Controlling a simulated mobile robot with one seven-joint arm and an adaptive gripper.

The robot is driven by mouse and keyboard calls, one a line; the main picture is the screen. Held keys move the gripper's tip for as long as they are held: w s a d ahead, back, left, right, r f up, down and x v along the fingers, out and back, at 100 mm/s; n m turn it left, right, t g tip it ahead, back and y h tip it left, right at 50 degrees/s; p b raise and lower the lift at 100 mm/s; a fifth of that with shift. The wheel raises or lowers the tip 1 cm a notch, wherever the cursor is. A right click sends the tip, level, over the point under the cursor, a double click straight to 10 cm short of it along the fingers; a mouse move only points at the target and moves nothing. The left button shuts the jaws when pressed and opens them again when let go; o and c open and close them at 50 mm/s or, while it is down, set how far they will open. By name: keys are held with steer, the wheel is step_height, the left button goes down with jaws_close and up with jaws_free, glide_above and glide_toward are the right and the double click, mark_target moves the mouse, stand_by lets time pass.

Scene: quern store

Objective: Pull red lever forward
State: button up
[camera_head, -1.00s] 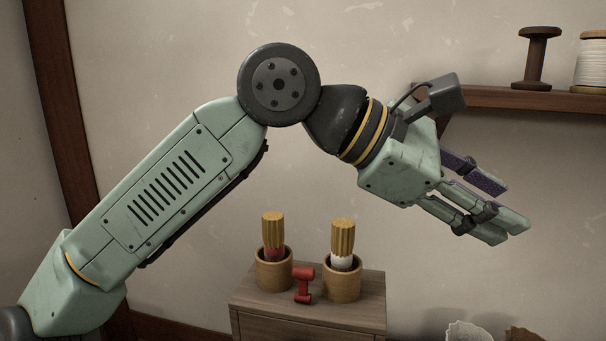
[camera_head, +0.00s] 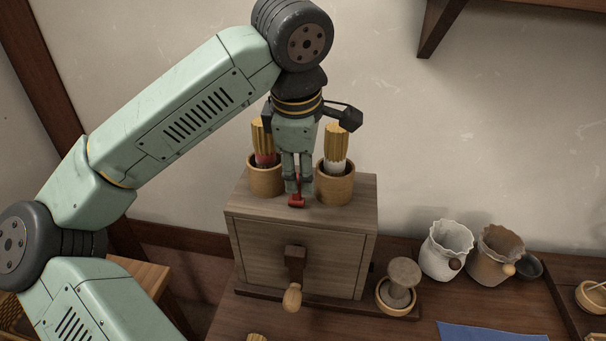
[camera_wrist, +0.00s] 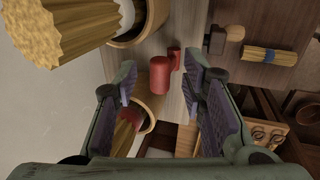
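The red lever (camera_head: 297,201) stands on top of the wooden box (camera_head: 350,184), between two wooden cups. My gripper (camera_head: 299,190) points down over the lever, and its fingers hide most of it in the head view. In the wrist view the lever (camera_wrist: 159,76) shows between and just beyond the two fingertips. My gripper (camera_wrist: 162,70) is open, with a clear gap on both sides of the lever. I cannot tell whether any finger touches it.
The left cup (camera_head: 264,181) and right cup (camera_head: 335,188) hold upright bundled brushes close beside my fingers. A crank handle (camera_head: 293,296) sticks out of the box front. A small wooden bowl (camera_head: 394,306), crumpled pots (camera_head: 445,250) and a blue cloth (camera_head: 487,332) lie right.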

steer(key=shift+x, duration=1.75)
steer(key=shift+c, duration=0.6)
